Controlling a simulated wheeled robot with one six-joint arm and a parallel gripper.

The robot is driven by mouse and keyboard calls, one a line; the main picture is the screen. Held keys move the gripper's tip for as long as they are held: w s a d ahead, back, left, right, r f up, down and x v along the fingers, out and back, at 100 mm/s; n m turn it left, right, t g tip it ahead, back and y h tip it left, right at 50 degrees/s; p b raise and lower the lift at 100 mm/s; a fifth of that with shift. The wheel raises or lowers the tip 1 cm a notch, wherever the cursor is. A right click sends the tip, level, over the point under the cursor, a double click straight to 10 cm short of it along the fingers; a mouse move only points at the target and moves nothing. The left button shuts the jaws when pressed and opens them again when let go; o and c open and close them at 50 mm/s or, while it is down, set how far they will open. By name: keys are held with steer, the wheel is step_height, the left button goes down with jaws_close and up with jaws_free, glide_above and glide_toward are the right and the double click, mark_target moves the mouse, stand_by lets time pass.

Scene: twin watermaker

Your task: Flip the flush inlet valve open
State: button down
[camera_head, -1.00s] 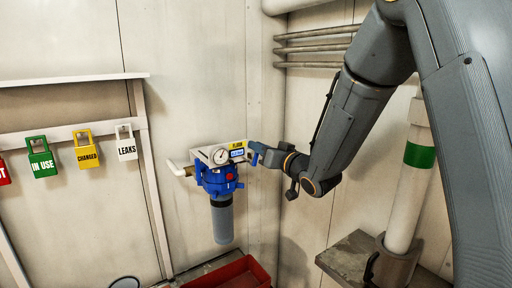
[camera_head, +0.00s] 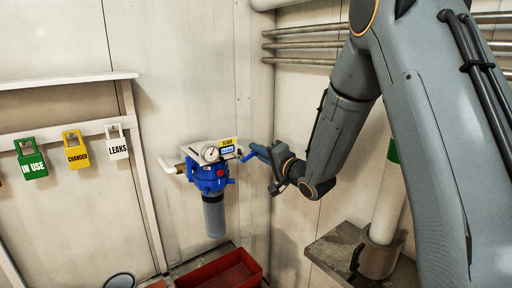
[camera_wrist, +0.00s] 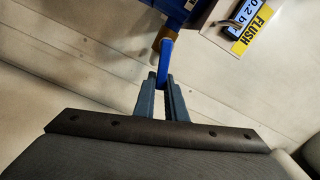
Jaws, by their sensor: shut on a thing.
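The flush inlet valve has a blue lever (camera_wrist: 166,60) on a brass body (camera_wrist: 164,38) in the wrist view. In the head view the lever (camera_head: 247,156) shows small at the right of the blue filter head (camera_head: 208,174). My gripper (camera_wrist: 161,78) is shut on the free end of the lever, with its fingertips on either side of it. In the head view my gripper (camera_head: 254,150) reaches the lever from the right. A yellow FLUSH label (camera_wrist: 253,31) is beside the valve. The fingers cover the lever's tip.
A gauge (camera_head: 210,153) sits on the filter's bracket, and a grey filter bowl (camera_head: 214,217) hangs below. A red bin (camera_head: 232,270) is on the floor underneath. Hanging tags such as LEAKS (camera_head: 117,146) are at left. Pipes (camera_head: 300,45) and a ledge (camera_head: 335,250) are at right.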

steer(key=shift+w+d+f+m+p, duration=0.1)
steer(key=shift+f+m, duration=0.2)
steer(key=shift+m, duration=0.35)
steer(key=shift+s+f+m+p, duration=0.15)
steer(key=shift+f+m, duration=0.2)
steer(key=shift+m, duration=0.25)
steer(key=shift+w+d+f+m+p, duration=0.15)
steer(key=shift+f+m, duration=0.15)
steer(key=shift+m, duration=0.35)
steer(key=shift+a, duration=0.1)
steer(key=c, duration=2.1)
jaws_free()
steer(key=b+v, duration=0.2)
steer(key=v, duration=0.5)
steer(key=shift+s+d, duration=0.25)
steer(key=shift+s, duration=0.1)
steer(key=shift+f, duration=0.1)
